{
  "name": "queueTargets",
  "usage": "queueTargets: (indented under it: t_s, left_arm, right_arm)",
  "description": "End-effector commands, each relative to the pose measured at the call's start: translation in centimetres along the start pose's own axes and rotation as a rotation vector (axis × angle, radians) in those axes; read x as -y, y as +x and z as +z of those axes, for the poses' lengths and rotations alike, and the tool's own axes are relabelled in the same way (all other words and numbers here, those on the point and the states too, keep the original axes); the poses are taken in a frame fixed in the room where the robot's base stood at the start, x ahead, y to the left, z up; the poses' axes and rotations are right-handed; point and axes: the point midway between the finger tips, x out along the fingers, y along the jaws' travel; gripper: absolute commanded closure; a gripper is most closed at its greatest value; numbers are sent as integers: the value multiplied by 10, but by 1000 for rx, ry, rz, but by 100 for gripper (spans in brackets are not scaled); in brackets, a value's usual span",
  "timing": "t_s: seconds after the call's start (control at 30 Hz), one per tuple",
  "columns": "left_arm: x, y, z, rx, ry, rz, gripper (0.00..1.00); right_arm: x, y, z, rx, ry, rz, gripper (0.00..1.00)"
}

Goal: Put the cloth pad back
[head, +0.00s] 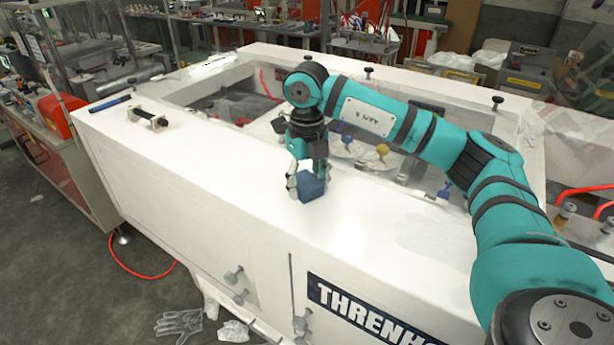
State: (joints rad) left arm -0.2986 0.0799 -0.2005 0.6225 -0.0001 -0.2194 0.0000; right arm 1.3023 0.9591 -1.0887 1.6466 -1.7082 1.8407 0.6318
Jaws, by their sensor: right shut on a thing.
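The cloth pad (311,187) is a small dark blue block in the middle of the head view. My right gripper (306,174) points down and is shut on it, with a finger at either side. The pad is at the white top of the long machine housing (210,180), near its inner opening. I cannot tell whether its underside touches the surface. My left gripper is not in view.
A black handle (150,119) and a dark blue bar (110,103) are on the housing's left end. Inside the opening are blue and yellow knobs (382,149). The white top left of the pad is clear.

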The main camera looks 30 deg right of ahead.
Motion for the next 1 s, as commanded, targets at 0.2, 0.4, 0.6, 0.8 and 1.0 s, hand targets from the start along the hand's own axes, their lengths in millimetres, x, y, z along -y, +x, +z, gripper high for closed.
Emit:
queueTargets:
  t_s: [0.2, 0.4, 0.6, 0.8, 1.0]
  left_arm:
    - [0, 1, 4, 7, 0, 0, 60]
    - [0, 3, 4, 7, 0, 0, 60]
    - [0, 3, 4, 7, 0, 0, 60]
    - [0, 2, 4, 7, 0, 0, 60]
    - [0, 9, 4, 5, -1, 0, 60]
  right_arm:
    - [0, 1, 0, 2, 0, 0, 79]
    - [0, 3, 0, 2, 0, 0, 40]
    - [0, 3, 0, 2, 0, 0, 26]
    - [0, 1, 0, 2, 0, 0, 26]
    - [0, -20, 2, 7, 1, 1, 26]
